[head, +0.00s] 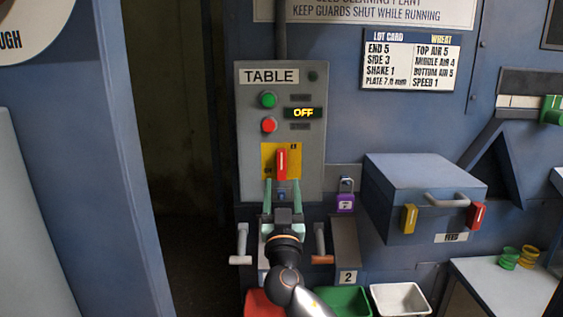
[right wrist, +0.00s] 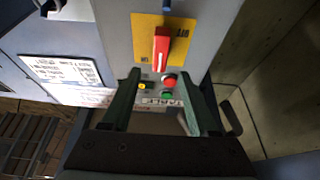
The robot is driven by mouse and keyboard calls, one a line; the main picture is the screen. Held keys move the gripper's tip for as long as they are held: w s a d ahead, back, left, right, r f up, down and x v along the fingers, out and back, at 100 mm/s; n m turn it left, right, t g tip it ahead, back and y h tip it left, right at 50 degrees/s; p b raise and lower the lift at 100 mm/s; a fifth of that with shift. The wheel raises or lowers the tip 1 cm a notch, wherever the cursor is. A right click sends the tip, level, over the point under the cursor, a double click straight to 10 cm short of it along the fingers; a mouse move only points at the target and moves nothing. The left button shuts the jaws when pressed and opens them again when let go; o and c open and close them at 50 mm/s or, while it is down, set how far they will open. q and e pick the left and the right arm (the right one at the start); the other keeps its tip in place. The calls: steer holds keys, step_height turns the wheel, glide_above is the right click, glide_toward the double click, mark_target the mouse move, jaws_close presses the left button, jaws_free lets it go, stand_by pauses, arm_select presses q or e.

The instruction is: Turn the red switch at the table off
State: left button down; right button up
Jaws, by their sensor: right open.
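The red switch (head: 281,163) is a handle on a yellow plate (head: 267,153) low on the grey TABLE panel (head: 310,150). It stands upright in the head view. The display (head: 303,113) above reads OFF. My right gripper (head: 282,184) is open, its green fingers spread just below the handle in the head view. In the right wrist view, the red switch (right wrist: 161,50) shows beyond the open fingertips (right wrist: 162,80), between their lines; I see no contact. The small lettering on the plate is hard to read. My left gripper is not in view.
A green button (head: 268,100) and a red button (head: 269,125) sit above the switch. A purple padlock (head: 345,201) hangs to the right, beside a blue feed box (head: 420,180). A dark opening lies left.

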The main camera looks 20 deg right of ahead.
mark_target(282, 164)
steer(key=p+x, duration=0.1)
steer(key=x, duration=0.6)
steer(key=shift+w+d, duration=0.1)
steer(key=shift+w, duration=0.25)
jaws_close()
stand_by(0.3)
